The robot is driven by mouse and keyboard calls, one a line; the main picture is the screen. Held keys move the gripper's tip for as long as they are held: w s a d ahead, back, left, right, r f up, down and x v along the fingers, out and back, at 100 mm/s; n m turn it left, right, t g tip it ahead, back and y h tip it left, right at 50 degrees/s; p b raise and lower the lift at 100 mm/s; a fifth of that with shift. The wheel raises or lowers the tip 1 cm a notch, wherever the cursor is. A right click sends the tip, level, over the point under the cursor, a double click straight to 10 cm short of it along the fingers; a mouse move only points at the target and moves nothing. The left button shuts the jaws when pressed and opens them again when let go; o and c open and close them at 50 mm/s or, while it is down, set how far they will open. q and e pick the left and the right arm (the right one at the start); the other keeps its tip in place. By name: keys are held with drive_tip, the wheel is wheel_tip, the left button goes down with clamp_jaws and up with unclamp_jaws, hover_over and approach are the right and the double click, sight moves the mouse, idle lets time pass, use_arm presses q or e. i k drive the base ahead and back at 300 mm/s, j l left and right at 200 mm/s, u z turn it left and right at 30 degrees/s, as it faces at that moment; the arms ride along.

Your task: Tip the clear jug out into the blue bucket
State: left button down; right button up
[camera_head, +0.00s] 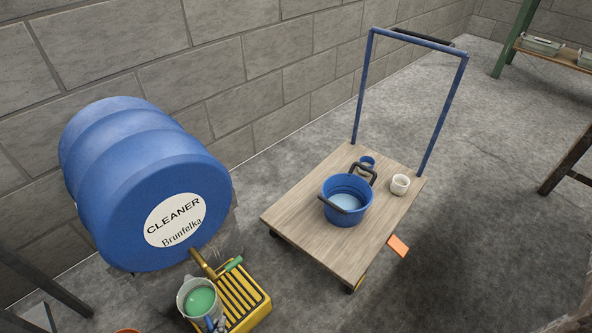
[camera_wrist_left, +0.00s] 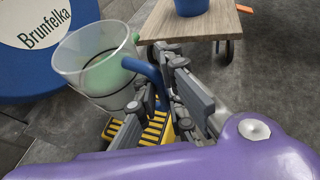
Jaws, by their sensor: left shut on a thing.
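The clear jug (camera_head: 183,302) is at the bottom of the head view, under the barrel's tap, with green liquid (camera_head: 200,301) inside. It looks upright. In the left wrist view the jug (camera_wrist_left: 78,68) has a blue handle (camera_wrist_left: 143,69). My left gripper (camera_wrist_left: 165,85) is shut on that handle; only a bit of it (camera_head: 218,324) shows at the head view's bottom edge. I cannot tell whether the jug rests on the yellow grate. The blue bucket (camera_head: 336,205), with dark handles and a pale blue inside, stands on the wooden cart, apart from the jug. My right gripper is not in view.
A blue barrel (camera_head: 110,190) labelled CLEANER has a brass tap (camera_head: 202,262) beside the jug. A yellow slatted grate (camera_head: 250,307) lies below. The cart (camera_head: 300,222) also carries a small blue cup (camera_head: 368,160) and a white cup (camera_head: 400,186). Its blue push frame (camera_head: 445,112) rises behind.

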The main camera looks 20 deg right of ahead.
sight(346, 197)
drive_tip(key=j+z, duration=0.15)
drive_tip(key=z, duration=0.3)
drive_tip(key=k+j+z, duration=0.1)
drive_tip(key=z, duration=0.35)
